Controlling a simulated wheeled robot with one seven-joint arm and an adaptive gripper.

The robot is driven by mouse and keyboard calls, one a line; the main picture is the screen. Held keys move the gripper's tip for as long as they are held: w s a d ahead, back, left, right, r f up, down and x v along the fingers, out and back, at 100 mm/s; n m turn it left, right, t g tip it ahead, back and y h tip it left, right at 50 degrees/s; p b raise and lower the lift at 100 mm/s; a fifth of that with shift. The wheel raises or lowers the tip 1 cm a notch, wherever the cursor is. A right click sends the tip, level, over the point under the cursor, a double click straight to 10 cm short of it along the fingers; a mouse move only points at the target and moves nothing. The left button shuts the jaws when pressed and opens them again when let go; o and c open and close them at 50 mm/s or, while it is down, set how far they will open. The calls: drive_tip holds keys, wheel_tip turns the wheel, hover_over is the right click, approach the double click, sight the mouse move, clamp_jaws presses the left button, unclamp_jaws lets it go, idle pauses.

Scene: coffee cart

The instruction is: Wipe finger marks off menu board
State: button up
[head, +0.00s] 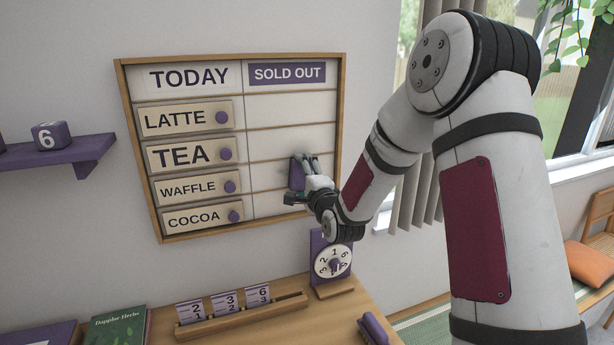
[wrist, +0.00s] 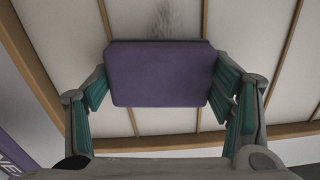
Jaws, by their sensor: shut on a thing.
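The menu board (head: 340,110) hangs on the wall in a wooden frame, with a TODAY column at left and a SOLD OUT column at right. My gripper (head: 305,178) is at the lower part of the SOLD OUT column. It is shut on a purple block-shaped wiper (head: 296,175), which also shows between the teal finger pads in the wrist view (wrist: 160,75). A dark grey smudge (wrist: 166,18) marks the pale board just beyond the wiper's upper edge. I cannot tell whether the wiper touches the board. My gripper hides part of the lower right rows.
LATTE, TEA, WAFFLE and COCOA plates (head: 187,155) with purple knobs fill the left column. Below stand a purple number dial (head: 331,262), a wooden card rack (head: 245,315) and a purple object (head: 372,329). A purple shelf (head: 60,152) juts out at left.

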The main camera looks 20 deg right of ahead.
sight(275, 175)
drive_tip(key=shift+w+a, duration=0.1)
drive_tip(key=shift+a, duration=3.1)
drive_tip(key=s+p, duration=0.4)
drive_tip(key=s, duration=0.2)
drive_tip(key=shift+s, duration=0.1)
drive_tip(key=s+p, duration=0.1)
drive_tip(key=s, duration=0.1)
drive_tip(key=shift+s+p, duration=0.4)
